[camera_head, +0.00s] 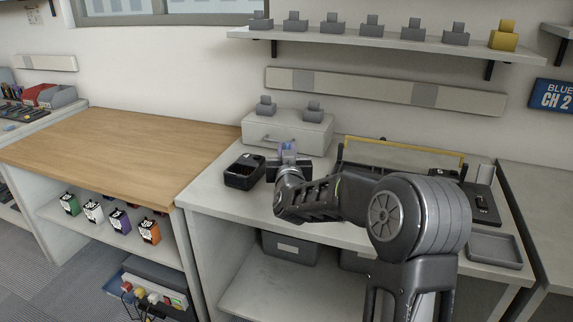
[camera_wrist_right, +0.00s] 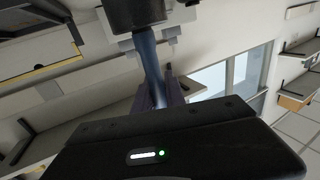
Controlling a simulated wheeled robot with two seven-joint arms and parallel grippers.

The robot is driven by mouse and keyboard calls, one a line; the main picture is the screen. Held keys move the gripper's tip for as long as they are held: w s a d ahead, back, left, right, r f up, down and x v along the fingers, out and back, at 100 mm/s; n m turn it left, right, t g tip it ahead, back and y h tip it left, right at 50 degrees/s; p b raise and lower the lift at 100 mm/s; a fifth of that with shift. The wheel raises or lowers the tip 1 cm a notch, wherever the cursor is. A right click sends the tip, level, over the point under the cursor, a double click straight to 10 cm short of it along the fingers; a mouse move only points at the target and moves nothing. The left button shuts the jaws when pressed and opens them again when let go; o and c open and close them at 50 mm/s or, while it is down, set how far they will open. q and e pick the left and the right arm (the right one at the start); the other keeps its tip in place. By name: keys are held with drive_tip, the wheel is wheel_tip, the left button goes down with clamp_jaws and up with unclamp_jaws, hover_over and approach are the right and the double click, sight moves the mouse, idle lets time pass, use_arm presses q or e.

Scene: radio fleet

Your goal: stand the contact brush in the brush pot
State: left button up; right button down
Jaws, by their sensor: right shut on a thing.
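My right gripper (camera_head: 287,152) is over the back middle of the grey workbench, in front of the drawer box. It is shut on a slim blue-grey handle (camera_wrist_right: 150,65), which I take to be the contact brush. In the right wrist view, which is roughly upside down, the handle runs from the fingers to a dark cylinder (camera_wrist_right: 135,13) at the top edge. I cannot tell whether this cylinder is the brush's head or the brush pot. In the head view my right arm hides the bench below the gripper. My left gripper is not in view.
A black open box (camera_head: 244,171) stands left of the gripper. The grey drawer box (camera_head: 287,133) behind carries two small grey units. A yellow-edged case (camera_head: 400,152) lies behind my arm. A shallow grey tray (camera_head: 495,250) is at front right. The wooden counter (camera_head: 120,140) is clear.

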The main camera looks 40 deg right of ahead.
wheel_tip(320, 180, down, 4)
drive_tip(key=shift+r, duration=0.15)
idle(0.3)
drive_tip(key=shift+b, duration=0.35)
drive_tip(key=shift+f, duration=0.25)
drive_tip(key=c, duration=1.4)
unclamp_jaws()
drive_tip(key=shift+r, duration=0.1)
